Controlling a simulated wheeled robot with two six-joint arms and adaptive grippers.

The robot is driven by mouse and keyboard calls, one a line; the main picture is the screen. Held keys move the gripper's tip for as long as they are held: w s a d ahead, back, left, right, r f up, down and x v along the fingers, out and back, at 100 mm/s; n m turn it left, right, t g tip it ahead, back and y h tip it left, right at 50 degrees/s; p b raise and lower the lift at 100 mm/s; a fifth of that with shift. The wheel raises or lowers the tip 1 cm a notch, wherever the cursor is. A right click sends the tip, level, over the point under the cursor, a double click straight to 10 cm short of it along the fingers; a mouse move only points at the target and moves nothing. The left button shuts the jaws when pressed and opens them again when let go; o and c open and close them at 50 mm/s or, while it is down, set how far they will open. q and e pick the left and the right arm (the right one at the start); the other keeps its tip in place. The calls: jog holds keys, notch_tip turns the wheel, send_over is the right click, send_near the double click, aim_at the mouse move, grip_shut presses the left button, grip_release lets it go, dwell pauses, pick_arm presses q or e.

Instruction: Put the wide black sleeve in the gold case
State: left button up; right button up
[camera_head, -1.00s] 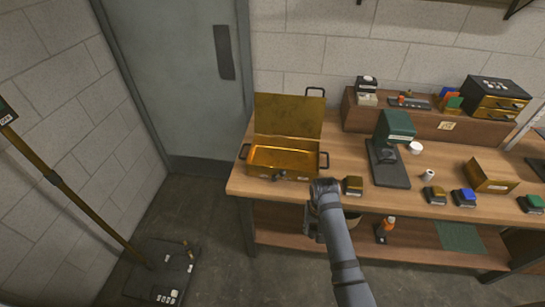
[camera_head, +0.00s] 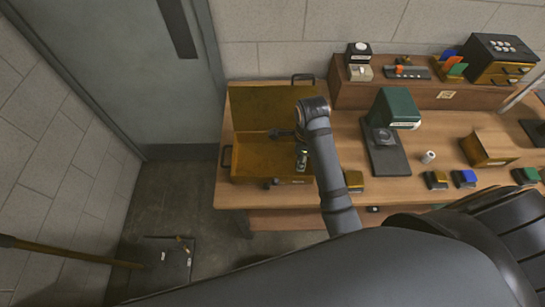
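The gold case (camera_head: 255,160) stands on the left end of the wooden bench with its lid (camera_head: 265,108) raised at the back. My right arm comes in from the lower right and its wrist is over the right part of the case. My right gripper (camera_head: 282,134) shows only as a small dark shape at the case's back right, partly hidden by the wrist. I cannot tell whether it is open or holds anything. I cannot make out the wide black sleeve; part of the case interior is covered by the arm. My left gripper is not in view.
A green-headed press (camera_head: 386,150) stands right of the case, with a small white roll (camera_head: 428,157) beside it. Several small coloured blocks line the front edge, including a blue-topped one (camera_head: 463,178). An open brown box (camera_head: 490,148) and a raised shelf (camera_head: 415,93) are further right.

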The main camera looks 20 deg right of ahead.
jog(key=w+a+f, duration=0.1)
jog(key=w+f, duration=0.1)
jog(key=w, duration=0.1)
jog(key=w+a+f, duration=0.2)
jog(key=w+f, duration=0.1)
jog(key=w+a+f, duration=0.2)
jog(key=w+f, duration=0.1)
jog(key=w, duration=0.1)
jog(key=shift+w+a+f+p, duration=0.1)
jog(key=shift+a+f+p, duration=0.1)
jog(key=shift+p, duration=0.1)
jog(key=shift+w+a+f, duration=0.1)
jog(key=shift+w+f, duration=0.05)
jog(key=shift+f, duration=0.05)
jog(key=shift+w+a+f, duration=0.15)
jog(key=shift+f, duration=0.1)
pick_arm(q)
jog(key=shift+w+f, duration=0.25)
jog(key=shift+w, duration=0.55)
pick_arm(e)
jog(key=shift+f, duration=1.55)
jog(key=o, duration=1)
jog(key=shift+f, duration=0.1)
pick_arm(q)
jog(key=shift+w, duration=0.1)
pick_arm(e)
jog(key=shift+o, duration=0.2)
